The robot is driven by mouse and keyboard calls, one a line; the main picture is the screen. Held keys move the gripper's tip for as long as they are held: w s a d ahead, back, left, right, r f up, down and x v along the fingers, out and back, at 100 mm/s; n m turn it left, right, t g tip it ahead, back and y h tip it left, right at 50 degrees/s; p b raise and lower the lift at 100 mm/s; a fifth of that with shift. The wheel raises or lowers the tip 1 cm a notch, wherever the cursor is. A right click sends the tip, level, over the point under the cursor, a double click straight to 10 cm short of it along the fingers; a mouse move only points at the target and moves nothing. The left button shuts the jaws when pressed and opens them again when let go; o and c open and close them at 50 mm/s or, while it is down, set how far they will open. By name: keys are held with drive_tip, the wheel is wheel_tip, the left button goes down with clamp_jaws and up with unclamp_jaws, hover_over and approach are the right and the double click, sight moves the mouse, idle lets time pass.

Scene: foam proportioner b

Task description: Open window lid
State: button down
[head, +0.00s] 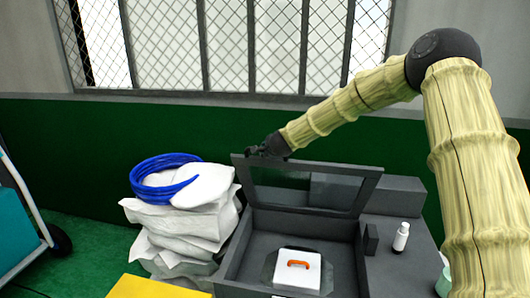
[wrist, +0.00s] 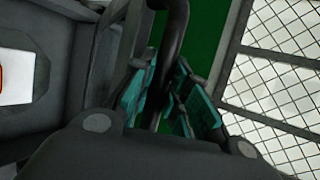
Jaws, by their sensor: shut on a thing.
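The window lid (head: 325,166) is a dark grey frame around a see-through pane. It stands raised and tilted above an open grey box (head: 231,268) in the head view. My gripper (head: 257,151) is at the lid's upper left corner. In the wrist view my gripper (wrist: 168,98) has its teal pads closed around a dark curved bar, the lid's handle (wrist: 174,32). The contact itself is partly hidden by the fingers. Inside the box lies a white block with an orange handle (head: 298,264).
White sacks (head: 165,232) with a coiled blue hose (head: 150,191) stand left of the box. A small white bottle (head: 401,237) stands on the grey surface at right. A green wall and meshed window (head: 230,45) are behind. A yellow surface (head: 155,287) lies in front.

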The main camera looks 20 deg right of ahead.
drive_tip(key=c, duration=1.5)
unclamp_jaws()
drive_tip(key=shift+a+f, duration=0.15)
drive_tip(key=shift+a, duration=0.05)
drive_tip(key=shift+w+f, duration=0.15)
drive_tip(key=shift+w, duration=0.05)
drive_tip(key=shift+s+d, duration=0.1)
drive_tip(key=shift+d, duration=0.15)
drive_tip(key=shift+s+r, duration=0.15)
drive_tip(key=shift+r, duration=0.05)
